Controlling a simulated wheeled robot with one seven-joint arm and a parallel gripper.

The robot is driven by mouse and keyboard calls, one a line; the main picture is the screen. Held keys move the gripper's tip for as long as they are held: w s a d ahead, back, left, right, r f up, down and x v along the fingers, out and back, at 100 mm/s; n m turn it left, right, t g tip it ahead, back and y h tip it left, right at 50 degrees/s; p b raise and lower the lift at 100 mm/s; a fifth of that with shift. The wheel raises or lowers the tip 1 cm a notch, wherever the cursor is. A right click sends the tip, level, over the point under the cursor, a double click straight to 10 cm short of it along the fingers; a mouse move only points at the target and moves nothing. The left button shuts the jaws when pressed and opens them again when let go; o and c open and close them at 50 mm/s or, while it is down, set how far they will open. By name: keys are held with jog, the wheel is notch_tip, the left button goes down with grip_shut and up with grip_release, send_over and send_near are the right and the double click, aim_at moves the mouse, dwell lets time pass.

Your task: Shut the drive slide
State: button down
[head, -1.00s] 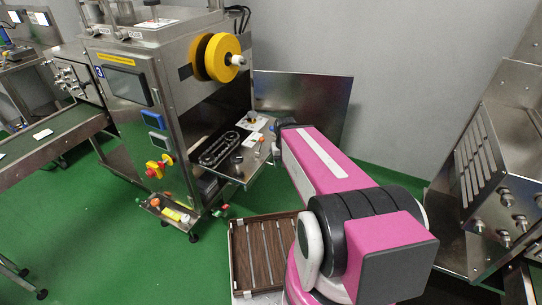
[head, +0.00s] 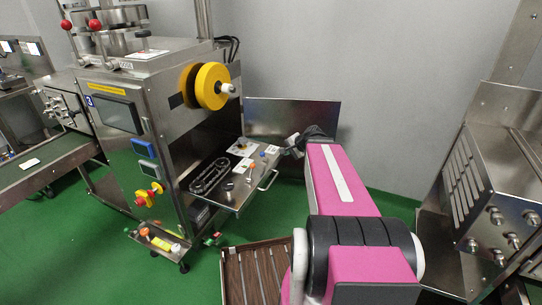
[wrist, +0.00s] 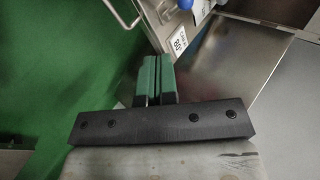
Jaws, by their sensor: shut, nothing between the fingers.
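The drive slide (head: 238,196) is a metal tray standing out from the right side of the steel machine (head: 155,85). It carries a dark chain loop (head: 209,176) and some small parts and labels. A bar handle (head: 269,181) is on its outer edge; a handle (wrist: 122,16) also shows at the top left of the wrist view. My gripper (head: 291,144) is just off the slide's far right corner, partly hidden by my wrist. In the wrist view its green fingers (wrist: 157,72) are together and empty, near the slide's edge. I cannot tell whether they touch it.
A yellow reel (head: 212,86) is on the machine above the slide. A metal panel (head: 291,128) stands by the wall behind my gripper. A brown slatted tray (head: 252,272) is below, and another steel machine (head: 490,190) is at right. Green floor lies between.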

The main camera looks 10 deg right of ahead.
jog(key=shift+w+a+r+x, duration=0.25)
jog(key=shift+r+x, duration=0.1)
jog(key=shift+x, duration=1.8)
jog(key=shift+w+a+r+x, duration=0.1)
jog(key=shift+w+r+x, duration=0.2)
jog(key=shift+x, duration=1.85)
jog(key=shift+w+a+r+x, duration=0.25)
jog(key=shift+r+x, duration=0.1)
jog(key=shift+x, duration=1.8)
jog(key=shift+d, duration=0.1)
jog(key=w+a, duration=1)
jog(key=a, duration=0.4)
jog(key=w+a, duration=1.1)
jog(key=a, duration=0.2)
jog(key=shift+a, duration=0.5)
